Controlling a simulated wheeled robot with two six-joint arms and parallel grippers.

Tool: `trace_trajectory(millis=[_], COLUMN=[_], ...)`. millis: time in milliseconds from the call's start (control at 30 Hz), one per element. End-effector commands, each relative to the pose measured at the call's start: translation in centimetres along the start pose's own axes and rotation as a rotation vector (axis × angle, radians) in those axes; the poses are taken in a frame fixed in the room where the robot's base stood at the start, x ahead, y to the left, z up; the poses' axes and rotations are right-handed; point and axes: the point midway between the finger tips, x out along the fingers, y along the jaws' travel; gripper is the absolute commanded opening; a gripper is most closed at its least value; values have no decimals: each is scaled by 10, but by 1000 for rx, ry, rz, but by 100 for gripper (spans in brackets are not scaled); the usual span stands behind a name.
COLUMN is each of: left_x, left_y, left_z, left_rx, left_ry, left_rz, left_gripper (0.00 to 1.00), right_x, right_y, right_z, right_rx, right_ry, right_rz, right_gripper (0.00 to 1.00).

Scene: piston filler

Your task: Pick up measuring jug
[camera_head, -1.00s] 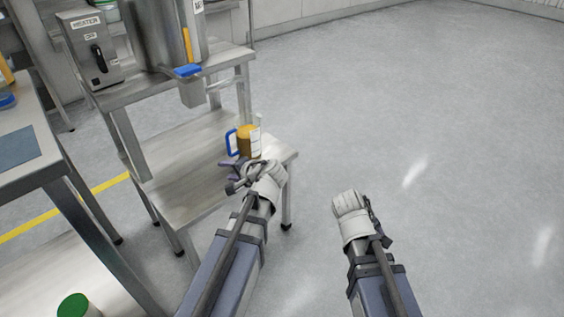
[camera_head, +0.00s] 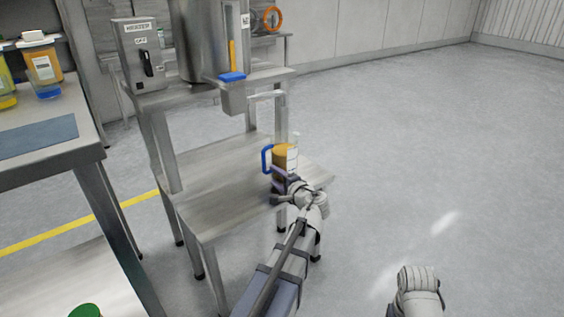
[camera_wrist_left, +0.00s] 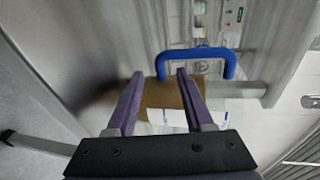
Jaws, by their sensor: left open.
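The measuring jug (camera_head: 285,153) holds amber-brown liquid and has a blue handle on its left side in the head view. It stands on the lower shelf (camera_head: 215,200) of the metal stand, near the shelf's right end. My left gripper (camera_head: 279,180) is open, close to the jug on its near side. In the left wrist view the jug (camera_wrist_left: 166,96) shows between and just beyond the two purple fingers of the gripper (camera_wrist_left: 158,76), with its blue handle (camera_wrist_left: 196,52) past the fingertips. I cannot tell whether the fingers touch it. My right wrist shows at lower right; its jaws do not.
A steel hopper with a blue-tipped spout (camera_head: 232,78) and a heater box (camera_head: 141,55) sit above the shelf. A table (camera_head: 60,160) with jars is at left. The floor at right is clear.

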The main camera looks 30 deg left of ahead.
Motion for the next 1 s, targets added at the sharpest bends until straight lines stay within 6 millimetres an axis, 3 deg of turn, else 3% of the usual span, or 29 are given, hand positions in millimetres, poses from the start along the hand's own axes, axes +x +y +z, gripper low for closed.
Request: trace_trajectory(millis=[167,467,700,1000], left_x=[9,49,51,51], left_y=[0,0,-1,-1], left_z=[0,0,1,1], left_rx=[0,-1,-1,0], left_ry=[-1,-1,1,0], left_rz=[0,1,1,1], left_gripper=[52,52,52,20], right_x=[2,10,9,9], right_y=[0,-1,-1,-1], right_z=[0,-1,-1,-1], right_rx=[0,-1,-1,-1], right_ry=[0,1,1,1], right_rz=[0,1,1,1], right_gripper=[70,70,70,70])
